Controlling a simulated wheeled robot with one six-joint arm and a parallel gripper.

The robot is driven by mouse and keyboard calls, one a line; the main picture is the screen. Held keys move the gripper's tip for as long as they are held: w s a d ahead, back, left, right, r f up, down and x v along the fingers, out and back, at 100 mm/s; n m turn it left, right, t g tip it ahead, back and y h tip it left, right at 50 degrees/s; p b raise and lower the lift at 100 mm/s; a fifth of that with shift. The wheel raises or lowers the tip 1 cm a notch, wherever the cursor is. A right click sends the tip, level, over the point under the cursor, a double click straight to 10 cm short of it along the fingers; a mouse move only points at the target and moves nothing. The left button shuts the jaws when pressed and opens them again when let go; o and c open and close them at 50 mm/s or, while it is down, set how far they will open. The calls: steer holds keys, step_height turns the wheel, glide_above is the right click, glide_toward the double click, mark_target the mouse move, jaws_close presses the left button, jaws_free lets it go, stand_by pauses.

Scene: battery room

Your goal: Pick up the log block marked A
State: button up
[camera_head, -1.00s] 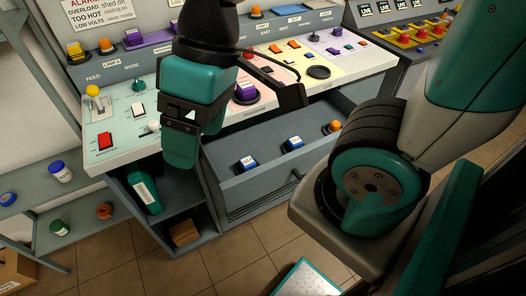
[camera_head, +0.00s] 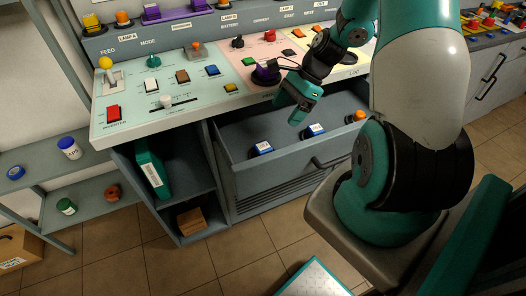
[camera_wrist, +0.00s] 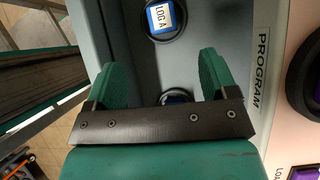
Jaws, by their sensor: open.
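The log block marked A (camera_wrist: 160,16) is blue with a white label reading LOG A. It stands in a round dark base at the top of the wrist view. By its place it is the left blue block (camera_head: 262,149) in the open drawer in the head view. A second blue block (camera_head: 316,130) stands to its right. It shows partly behind my gripper's crossbar in the wrist view (camera_wrist: 175,97), its label hidden. My gripper (camera_wrist: 166,70) is open and empty, teal fingers apart. In the head view my gripper (camera_head: 297,116) is above the drawer, between and above both blocks.
The open drawer (camera_head: 224,152) also holds an orange-topped item (camera_head: 355,117) at its right end. The console (camera_head: 190,112) with switches and knobs overhangs behind the drawer.

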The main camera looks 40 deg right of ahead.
glide_toward(264, 146)
steer(key=x, duration=0.5)
steer(key=shift+w+a, duration=0.1)
steer(key=shift+a, duration=0.1)
steer(key=x, duration=0.5)
steer(key=shift+d+f+p, duration=0.1)
steer(key=shift+d+p, duration=0.05)
steer(key=shift+p, duration=0.2)
steer(key=shift+c, duration=0.2)
steer(key=c, duration=1)
